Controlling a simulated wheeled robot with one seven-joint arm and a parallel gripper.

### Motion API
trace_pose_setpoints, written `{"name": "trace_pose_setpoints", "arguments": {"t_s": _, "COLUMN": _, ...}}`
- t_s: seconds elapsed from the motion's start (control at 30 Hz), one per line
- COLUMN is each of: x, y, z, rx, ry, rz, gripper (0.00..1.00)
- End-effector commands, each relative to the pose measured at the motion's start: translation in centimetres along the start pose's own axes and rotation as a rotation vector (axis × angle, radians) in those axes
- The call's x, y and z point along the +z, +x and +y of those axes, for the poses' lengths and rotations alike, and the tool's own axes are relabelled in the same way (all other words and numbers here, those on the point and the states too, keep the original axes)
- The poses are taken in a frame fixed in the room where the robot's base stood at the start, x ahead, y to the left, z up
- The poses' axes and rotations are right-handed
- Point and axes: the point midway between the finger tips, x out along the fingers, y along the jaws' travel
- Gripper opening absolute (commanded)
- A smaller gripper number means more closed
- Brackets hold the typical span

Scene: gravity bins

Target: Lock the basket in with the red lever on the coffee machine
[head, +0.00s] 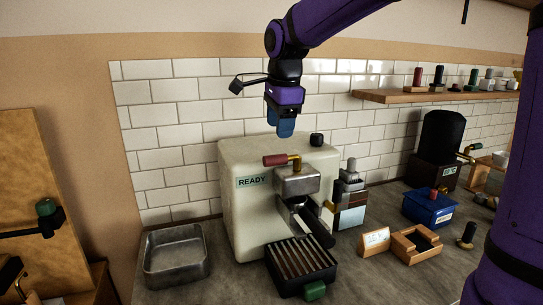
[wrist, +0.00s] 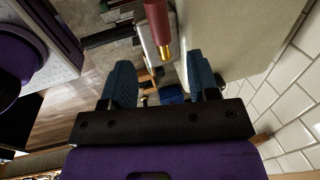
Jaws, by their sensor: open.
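The cream coffee machine (head: 240,212) stands on the counter with a READY label on its front. Its red lever (head: 275,160) sticks out to the left from a brass piece above the metal brew head (head: 297,183). A basket with a thick black handle (head: 318,230) is at the brew head; the handle points down and right, and I cannot tell how it is seated. My gripper (head: 281,128) hangs above the machine, apart from the lever. In the wrist view, its blue fingers (wrist: 162,82) are open and empty, with the red lever (wrist: 157,20) beyond them.
A black drip tray (head: 301,262) with a green knob sits before the machine. A metal pan (head: 175,257) is at left. A blue box (head: 428,207), wooden tray (head: 415,243) and small card (head: 375,240) are at right. The tiled wall (head: 195,120) is close behind.

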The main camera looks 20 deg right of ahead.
Motion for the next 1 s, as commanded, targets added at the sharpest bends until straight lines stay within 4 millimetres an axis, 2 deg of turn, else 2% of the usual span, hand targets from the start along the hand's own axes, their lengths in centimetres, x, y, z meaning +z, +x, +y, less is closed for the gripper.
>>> {"name": "trace_pose_setpoints", "arguments": {"t_s": 0.3, "x": 0.0, "y": 5.8, "z": 0.1, "rx": 0.004, "ry": -0.002, "rz": 0.000, "gripper": 0.55}}
{"name": "trace_pose_setpoints", "arguments": {"t_s": 0.5, "x": 0.0, "y": 8.1, "z": 0.1, "rx": 0.003, "ry": -0.002, "rz": 0.000, "gripper": 0.55}}
{"name": "trace_pose_setpoints", "arguments": {"t_s": 0.67, "x": 0.0, "y": 8.8, "z": 0.1, "rx": 0.002, "ry": -0.002, "rz": 0.000, "gripper": 0.55}}
{"name": "trace_pose_setpoints", "arguments": {"t_s": 0.93, "x": 0.0, "y": 8.8, "z": 0.1, "rx": 0.001, "ry": -0.002, "rz": 0.000, "gripper": 0.55}}
{"name": "trace_pose_setpoints", "arguments": {"t_s": 1.0, "x": 0.0, "y": 8.8, "z": 0.1, "rx": 0.001, "ry": -0.002, "rz": 0.000, "gripper": 0.39}}
